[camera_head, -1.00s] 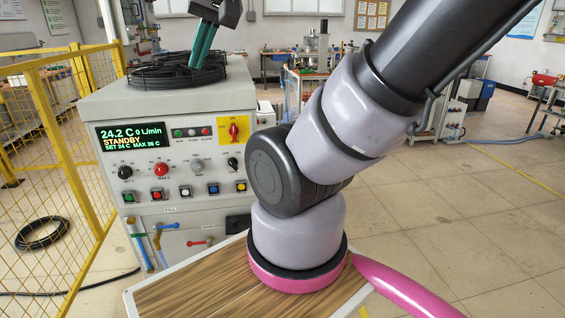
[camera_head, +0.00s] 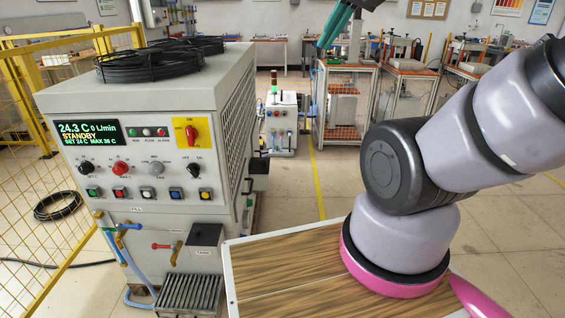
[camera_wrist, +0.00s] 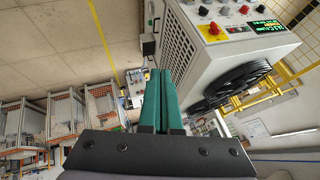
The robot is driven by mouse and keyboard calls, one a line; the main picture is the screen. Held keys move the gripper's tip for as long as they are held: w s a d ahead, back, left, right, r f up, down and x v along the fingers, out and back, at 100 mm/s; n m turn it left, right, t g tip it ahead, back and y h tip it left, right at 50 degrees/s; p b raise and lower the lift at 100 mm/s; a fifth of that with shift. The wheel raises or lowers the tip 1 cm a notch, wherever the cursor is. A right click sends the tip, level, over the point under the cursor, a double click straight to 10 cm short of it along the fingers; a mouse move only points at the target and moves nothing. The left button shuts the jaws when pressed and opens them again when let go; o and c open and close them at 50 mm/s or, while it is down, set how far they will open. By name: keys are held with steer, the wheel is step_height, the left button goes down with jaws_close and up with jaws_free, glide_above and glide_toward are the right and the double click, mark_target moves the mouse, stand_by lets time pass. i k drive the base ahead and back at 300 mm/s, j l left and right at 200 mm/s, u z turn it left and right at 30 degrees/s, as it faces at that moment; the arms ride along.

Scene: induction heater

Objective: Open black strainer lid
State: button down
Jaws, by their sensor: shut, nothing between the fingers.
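A small black box-like lid (camera_head: 204,236), which looks like the strainer lid, sits low on the front of the white heater cabinet (camera_head: 140,180), right of a red-handled valve (camera_head: 168,246). It looks closed; its label is too small to read. My gripper (camera_head: 322,46) has teal fingers and is high up, right of the cabinet and well away from the lid. In the wrist view the fingers (camera_wrist: 161,72) are shut side by side with nothing between them. I cannot make out the lid in the wrist view.
A slatted grey tray (camera_head: 190,292) juts out at the cabinet's foot, below the lid. Blue hoses (camera_head: 113,250) hang to its left. A yellow mesh fence (camera_head: 30,130) stands left.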

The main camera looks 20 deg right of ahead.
mark_target(259, 165)
steer(key=l, duration=0.15)
steer(key=i+l+u, duration=0.15)
steer(key=i+l, duration=1.6)
steer(key=i, duration=0.05)
